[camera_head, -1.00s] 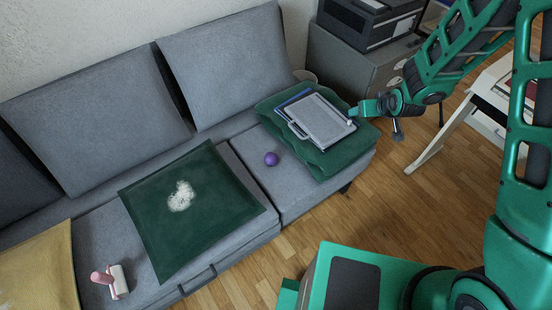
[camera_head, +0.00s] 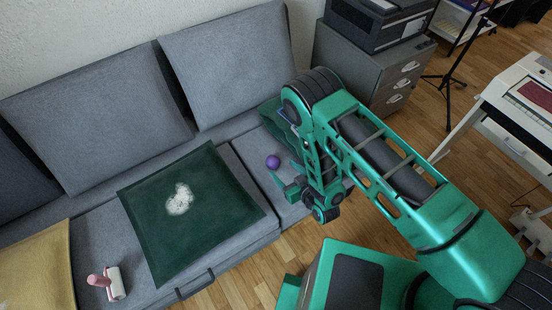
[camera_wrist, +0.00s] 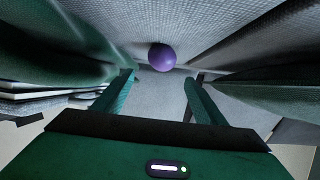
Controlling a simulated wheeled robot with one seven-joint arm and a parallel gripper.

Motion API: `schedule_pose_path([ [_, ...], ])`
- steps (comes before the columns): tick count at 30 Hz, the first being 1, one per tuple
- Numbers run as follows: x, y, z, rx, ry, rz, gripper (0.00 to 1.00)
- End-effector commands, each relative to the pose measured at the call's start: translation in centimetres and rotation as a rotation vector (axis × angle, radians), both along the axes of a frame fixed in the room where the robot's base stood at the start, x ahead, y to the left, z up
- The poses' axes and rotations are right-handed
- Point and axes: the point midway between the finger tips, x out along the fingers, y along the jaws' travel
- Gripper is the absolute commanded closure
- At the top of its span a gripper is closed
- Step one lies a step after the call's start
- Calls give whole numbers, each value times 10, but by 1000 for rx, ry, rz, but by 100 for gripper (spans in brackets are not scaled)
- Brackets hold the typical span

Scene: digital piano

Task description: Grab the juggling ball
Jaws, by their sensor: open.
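The juggling ball (camera_head: 273,162) is a small purple ball on the grey sofa seat, between the green cushion and my gripper. In the wrist view the ball (camera_wrist: 162,57) lies just beyond my fingertips, near the middle. My gripper (camera_head: 284,180) is low over the seat, to the lower right of the ball. In the wrist view its two green fingers (camera_wrist: 160,80) are spread apart with nothing between them. The ball appears ahead of the fingers, not between them.
A green cushion (camera_head: 190,215) with a white patch lies left of the ball. A pink-handled lint roller (camera_head: 107,283) and a yellow cushion (camera_head: 38,268) are at the left. My arm hides most of the green cushion (camera_head: 277,117) at the right. A grey cabinet (camera_head: 345,55) stands behind.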

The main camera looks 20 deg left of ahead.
Motion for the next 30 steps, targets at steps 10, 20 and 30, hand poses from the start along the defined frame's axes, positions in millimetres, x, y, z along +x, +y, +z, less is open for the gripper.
schedule_pose_path([
  [10,17,15,-20,9,-12,-2,35],
  [20,34,32,-31,7,-12,-5,35],
  [30,57,61,-52,7,-12,-5,35],
])
